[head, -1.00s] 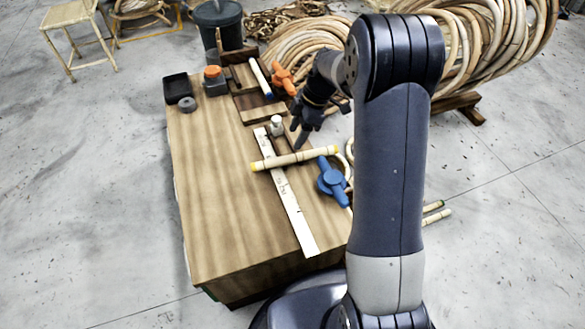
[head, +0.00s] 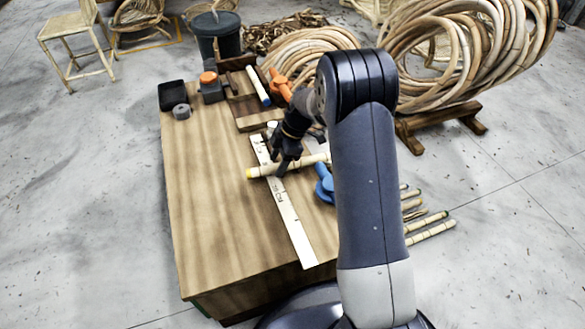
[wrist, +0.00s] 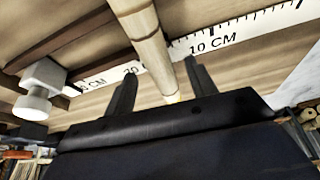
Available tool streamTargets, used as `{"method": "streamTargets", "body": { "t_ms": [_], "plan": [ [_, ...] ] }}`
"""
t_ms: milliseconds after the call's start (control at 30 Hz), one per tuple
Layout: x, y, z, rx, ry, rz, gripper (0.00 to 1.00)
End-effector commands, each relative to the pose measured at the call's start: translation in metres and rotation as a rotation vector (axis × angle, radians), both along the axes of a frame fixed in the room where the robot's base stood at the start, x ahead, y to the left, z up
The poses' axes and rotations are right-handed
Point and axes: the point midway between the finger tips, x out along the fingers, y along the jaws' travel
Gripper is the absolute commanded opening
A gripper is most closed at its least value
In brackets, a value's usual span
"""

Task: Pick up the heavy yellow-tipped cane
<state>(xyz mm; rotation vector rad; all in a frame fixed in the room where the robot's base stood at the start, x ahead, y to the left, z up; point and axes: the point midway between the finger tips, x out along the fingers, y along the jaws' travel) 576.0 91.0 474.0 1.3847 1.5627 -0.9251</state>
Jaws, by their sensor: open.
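The pale yellow-tipped cane (head: 262,171) lies across the white ruler (head: 292,222) on the wooden workbench. Its yellow left end shows; its middle is partly hidden behind my gripper (head: 284,167) in the head view. In the wrist view the cane (wrist: 149,45) runs between the two dark fingers of my gripper (wrist: 160,72), one on each side, with gaps. My gripper is open and holds nothing. I cannot tell how far below the fingertips the cane lies.
A blue clamp (head: 325,185) sits close to the cane's right part, partly hidden by my arm. A whitish peg (wrist: 36,92) stands left of my gripper. An orange clamp (head: 280,85) and wooden blocks are at the back. The bench's left side (head: 215,190) is clear.

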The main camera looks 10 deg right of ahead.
Motion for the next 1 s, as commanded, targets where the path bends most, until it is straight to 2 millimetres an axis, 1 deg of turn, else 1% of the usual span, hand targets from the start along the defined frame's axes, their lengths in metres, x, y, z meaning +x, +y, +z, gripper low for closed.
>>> {"method": "streamTargets", "body": {
  "t_ms": [33, 100, 300, 900, 967, 1000],
  "plan": [
    [-0.0012, 0.0026, -0.0098, 0.0, 0.002, 0.001, 0.54],
    [-0.0014, 0.0045, -0.0131, 0.0, 0.001, 0.0, 0.54],
    [-0.0012, 0.0046, -0.0119, 0.0, 0.0, 0.0, 0.54],
    [-0.0012, 0.0044, -0.0118, -0.001, 0.001, 0.0, 0.05],
    [-0.0011, 0.0045, -0.0115, -0.001, 0.0, 0.0, 0.0],
    [-0.0011, 0.0045, -0.0115, -0.001, 0.0, 0.0, 0.0]
  ]
}}
